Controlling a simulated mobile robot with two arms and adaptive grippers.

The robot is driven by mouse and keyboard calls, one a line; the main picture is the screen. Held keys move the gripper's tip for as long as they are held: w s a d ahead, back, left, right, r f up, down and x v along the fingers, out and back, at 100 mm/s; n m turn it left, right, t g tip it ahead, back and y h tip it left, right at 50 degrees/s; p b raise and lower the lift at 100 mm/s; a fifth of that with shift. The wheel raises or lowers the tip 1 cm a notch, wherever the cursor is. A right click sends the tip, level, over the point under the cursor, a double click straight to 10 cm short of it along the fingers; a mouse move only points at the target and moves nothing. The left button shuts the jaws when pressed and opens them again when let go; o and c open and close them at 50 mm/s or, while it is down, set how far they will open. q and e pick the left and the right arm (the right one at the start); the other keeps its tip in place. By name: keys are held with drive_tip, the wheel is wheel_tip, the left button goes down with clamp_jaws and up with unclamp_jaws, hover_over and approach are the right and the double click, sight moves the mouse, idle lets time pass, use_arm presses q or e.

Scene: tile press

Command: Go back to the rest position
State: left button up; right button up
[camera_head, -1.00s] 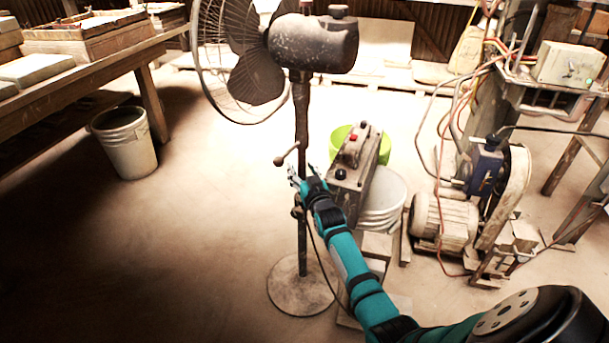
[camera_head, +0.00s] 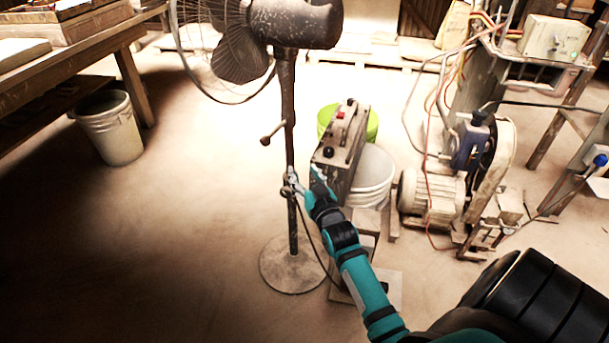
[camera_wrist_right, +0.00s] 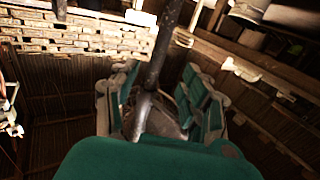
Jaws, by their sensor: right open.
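My right gripper (camera_head: 305,180) is at the end of the teal arm in the head view, close to the upright pole of a standing fan (camera_head: 287,100). In the right wrist view the gripper (camera_wrist_right: 160,95) is open, with its teal finger pads apart. The dark pole (camera_wrist_right: 160,45) shows between the fingers there; I cannot tell whether it lies between them or only beyond them. No object is visibly held. A worn box (camera_head: 341,145) with a red switch and a black knob stands just right of the gripper. My left gripper is not in view.
The round fan base (camera_head: 290,268) stands on the floor. A white bucket (camera_head: 373,180) and a green tub (camera_head: 372,125) are behind the box. A motor (camera_head: 432,197) with hoses is to the right. A bucket (camera_head: 110,128) stands by the wooden table at left. The left floor is clear.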

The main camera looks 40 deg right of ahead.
idle(0.3)
